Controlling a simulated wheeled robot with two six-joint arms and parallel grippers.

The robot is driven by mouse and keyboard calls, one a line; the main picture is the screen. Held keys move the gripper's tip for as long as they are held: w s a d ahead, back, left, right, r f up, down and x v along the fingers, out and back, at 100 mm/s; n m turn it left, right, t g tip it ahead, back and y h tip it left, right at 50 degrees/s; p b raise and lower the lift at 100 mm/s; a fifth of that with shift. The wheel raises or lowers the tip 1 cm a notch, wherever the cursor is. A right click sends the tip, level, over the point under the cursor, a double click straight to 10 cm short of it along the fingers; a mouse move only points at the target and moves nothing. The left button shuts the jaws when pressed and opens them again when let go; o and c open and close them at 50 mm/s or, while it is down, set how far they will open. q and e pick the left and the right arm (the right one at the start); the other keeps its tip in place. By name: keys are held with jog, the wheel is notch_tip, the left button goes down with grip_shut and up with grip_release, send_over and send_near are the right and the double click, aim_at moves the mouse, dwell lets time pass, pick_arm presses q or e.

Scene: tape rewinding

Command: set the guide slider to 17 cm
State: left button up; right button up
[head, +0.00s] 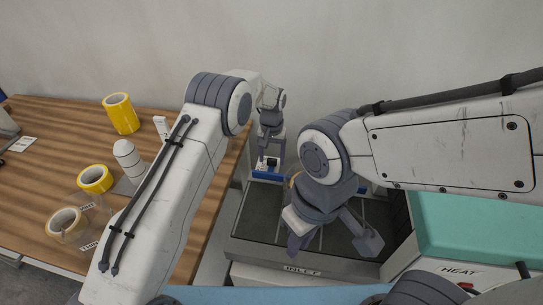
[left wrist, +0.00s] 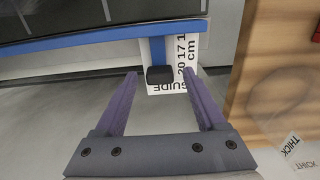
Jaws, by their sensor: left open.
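The guide slider is a blue bar (left wrist: 100,38) with a black knob (left wrist: 159,75) on a short blue stem. In the left wrist view a white scale label (left wrist: 187,50) reads "20 17", a cut-off figure, "cm" and "GUIDE"; the knob partly covers it. My left gripper (left wrist: 160,74) is open, its purple fingertips on either side of the knob with gaps showing. In the head view my left gripper (head: 270,150) is above the blue slider part (head: 267,176). My right gripper (head: 333,243) is open and empty over the dark inlet bed.
The dark bed (head: 255,215) has an "INLET" label at its front edge. A teal machine part (head: 460,230) with a "HEAT" label stands at right. The wooden table (head: 50,150) at left holds yellow tape rolls (head: 120,113) and a white bottle-like object (head: 128,158).

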pick_arm(q)
grip_shut()
dwell(1.4)
